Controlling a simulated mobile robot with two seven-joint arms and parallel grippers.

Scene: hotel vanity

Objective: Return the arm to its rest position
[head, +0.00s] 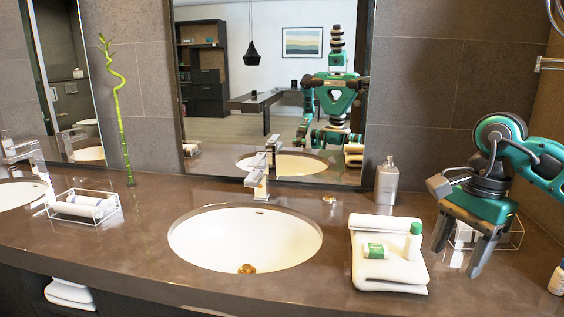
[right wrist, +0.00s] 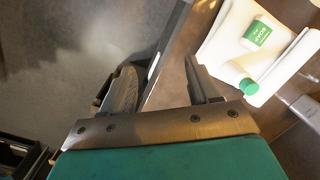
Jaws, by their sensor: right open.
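My right gripper (head: 458,252) is at the right of the head view, fingers pointing down over the counter beside the folded white towel. Its jaws are open with nothing between them; they also show in the right wrist view (right wrist: 165,85). A green and white soap box (head: 375,251) and a small white bottle with a green cap (head: 413,241) rest on the towel (head: 390,277). The towel, soap box (right wrist: 259,33) and bottle also show in the right wrist view, apart from the fingers. My left gripper is not in view.
A clear tray (head: 510,238) stands behind my right gripper, partly hidden. The sink (head: 245,236) is left of the towel. Another clear tray (head: 84,205) holds rolled items.

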